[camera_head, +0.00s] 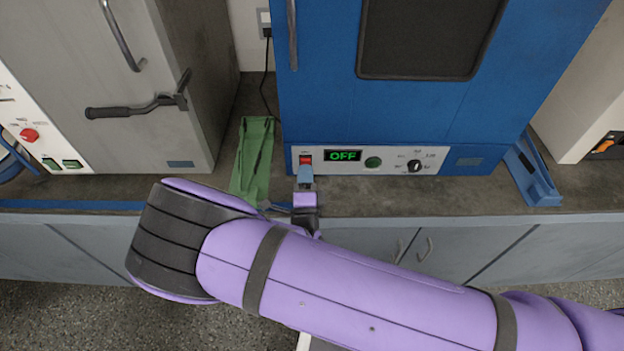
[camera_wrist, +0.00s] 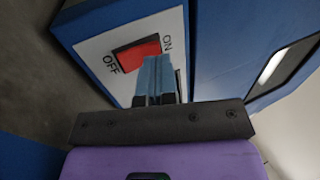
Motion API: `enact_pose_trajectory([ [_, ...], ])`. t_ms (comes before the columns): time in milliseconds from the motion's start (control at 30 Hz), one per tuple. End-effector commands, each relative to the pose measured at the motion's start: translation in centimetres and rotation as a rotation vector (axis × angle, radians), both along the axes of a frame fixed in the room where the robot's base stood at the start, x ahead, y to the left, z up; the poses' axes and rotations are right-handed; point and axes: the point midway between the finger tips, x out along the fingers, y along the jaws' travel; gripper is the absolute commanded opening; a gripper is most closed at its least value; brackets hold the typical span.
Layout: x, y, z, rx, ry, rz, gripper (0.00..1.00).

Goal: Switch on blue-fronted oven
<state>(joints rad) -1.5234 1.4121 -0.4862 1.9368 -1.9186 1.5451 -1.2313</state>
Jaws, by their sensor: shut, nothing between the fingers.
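The blue-fronted oven (camera_head: 330,100) stands on the bench at the centre of the head view. Its white control strip (camera_head: 390,153) has a display (camera_head: 342,156) that reads OFF in green, a green round button (camera_head: 373,162) and a black knob (camera_head: 415,166). A red rocker switch (camera_head: 305,159) sits at the strip's left end. In the wrist view the red switch (camera_wrist: 139,49) lies between the labels OFF and ON. My gripper (camera_head: 305,170) is shut and empty, its blue fingers (camera_wrist: 156,68) at the switch's lower edge, towards the ON side. I cannot tell whether they touch it.
A grey oven (camera_head: 165,110) with a lever handle stands at the left. A green dustpan-like item (camera_head: 254,160) lies just left of my gripper, and a blue one (camera_head: 532,175) lies to the right. A light-coloured device (camera_head: 590,100) is at the far right. The bench front edge is below.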

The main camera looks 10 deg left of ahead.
Motion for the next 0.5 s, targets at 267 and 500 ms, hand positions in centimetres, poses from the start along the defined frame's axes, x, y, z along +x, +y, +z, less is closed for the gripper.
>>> enact_pose_trajectory([
  [267,0.1,0.55,0.42,0.001,0.0,0.006,0.0],
  [500,0.12,0.53,0.42,0.001,0.001,0.006,0.0],
])
